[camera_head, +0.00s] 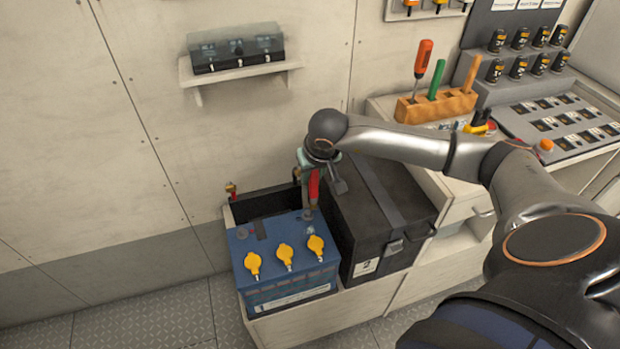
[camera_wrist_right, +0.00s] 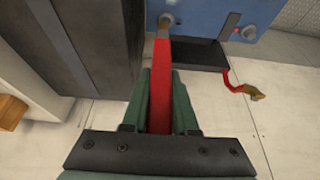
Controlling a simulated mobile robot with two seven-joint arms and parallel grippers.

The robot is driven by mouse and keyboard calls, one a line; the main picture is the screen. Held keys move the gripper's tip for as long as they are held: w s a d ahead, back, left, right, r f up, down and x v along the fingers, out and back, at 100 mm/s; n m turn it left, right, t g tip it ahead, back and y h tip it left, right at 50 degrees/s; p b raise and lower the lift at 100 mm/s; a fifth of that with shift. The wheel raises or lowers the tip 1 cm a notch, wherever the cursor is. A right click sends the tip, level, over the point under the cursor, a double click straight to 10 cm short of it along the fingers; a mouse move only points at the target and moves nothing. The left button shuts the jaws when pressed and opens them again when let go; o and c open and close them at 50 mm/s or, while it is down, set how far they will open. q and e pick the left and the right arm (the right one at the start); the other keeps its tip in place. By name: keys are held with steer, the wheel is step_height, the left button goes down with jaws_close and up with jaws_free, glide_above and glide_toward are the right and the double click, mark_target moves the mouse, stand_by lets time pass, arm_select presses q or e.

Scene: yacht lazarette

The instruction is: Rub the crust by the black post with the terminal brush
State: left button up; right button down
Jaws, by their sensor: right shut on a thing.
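My right gripper (camera_head: 309,178) is shut on the red handle of the terminal brush (camera_head: 314,186), which hangs head down over the blue battery (camera_head: 287,267). In the head view the brush head is at the battery's rear right corner and hides the post area there. I cannot make out the crust or the black post clearly. Another terminal spot (camera_head: 241,233) shows at the rear left. My left gripper is out of view.
A black box (camera_head: 378,222) marked 2 stands close on the right of the battery. Yellow caps (camera_head: 285,253) rise from the battery top. A red cable with a brass clamp (camera_head: 231,190) stands behind left. A wall shelf (camera_head: 240,72) and a tool rack (camera_head: 436,106) are farther off.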

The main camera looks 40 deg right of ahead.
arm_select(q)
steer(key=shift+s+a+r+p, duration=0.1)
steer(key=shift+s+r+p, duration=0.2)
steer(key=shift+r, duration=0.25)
arm_select(e)
steer(key=shift+r, duration=0.95)
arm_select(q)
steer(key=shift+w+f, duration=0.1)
